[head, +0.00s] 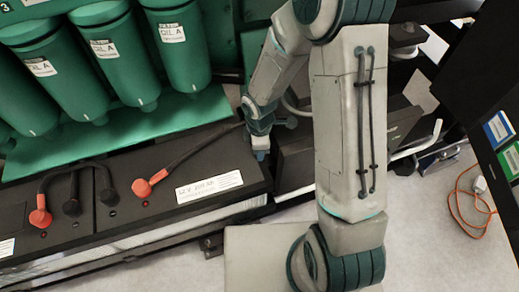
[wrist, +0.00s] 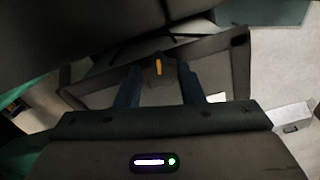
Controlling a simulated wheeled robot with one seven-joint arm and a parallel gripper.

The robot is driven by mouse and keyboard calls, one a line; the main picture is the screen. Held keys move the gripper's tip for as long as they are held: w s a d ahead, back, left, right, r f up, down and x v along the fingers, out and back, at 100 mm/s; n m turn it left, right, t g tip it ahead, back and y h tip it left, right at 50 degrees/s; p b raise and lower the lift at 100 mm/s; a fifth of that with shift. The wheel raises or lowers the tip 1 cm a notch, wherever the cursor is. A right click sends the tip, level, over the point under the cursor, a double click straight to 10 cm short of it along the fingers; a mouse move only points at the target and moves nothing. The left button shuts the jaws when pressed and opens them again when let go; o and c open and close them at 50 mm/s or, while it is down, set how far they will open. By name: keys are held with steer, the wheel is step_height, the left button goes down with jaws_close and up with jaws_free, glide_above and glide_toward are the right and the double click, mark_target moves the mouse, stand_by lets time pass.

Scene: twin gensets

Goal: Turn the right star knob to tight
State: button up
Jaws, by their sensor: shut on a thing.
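The star knob (wrist: 158,72) is dark with a yellow pointer mark and shows at the upper middle of the wrist view. The yellow mark stands nearly upright in that view. My gripper (wrist: 161,84) has its two blue fingers on either side of the knob, shut on it. In the head view my gripper (head: 260,148) reaches down by the right end of the battery box, and the knob cannot be made out there. Any tight or loose lettering cannot be read.
The black battery box (head: 110,205) with red-capped terminals and cables lies left of my gripper. Green oil cylinders (head: 110,50) stand behind it. A dark box (head: 295,165) is close on the right. An orange cord (head: 462,205) lies on the pale floor at right.

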steer(key=m+b, duration=0.2)
steer(key=m, duration=0.2)
steer(key=shift+f+m, duration=0.1)
steer(key=shift+m, duration=0.2)
steer(key=m+b, duration=0.2)
steer(key=m, duration=0.1)
steer(key=shift+m, duration=0.4)
steer(key=m+b, duration=0.1)
steer(key=m, duration=0.2)
steer(key=shift+b, duration=0.4)
steer(key=shift+m+b, duration=0.5)
steer(key=shift+m, duration=1.2)
steer(key=o, duration=1)
steer(key=shift+r, duration=0.25)
step_height(320, 180, up, 14)
steer(key=p, duration=0.1)
steer(key=shift+f, duration=0.2)
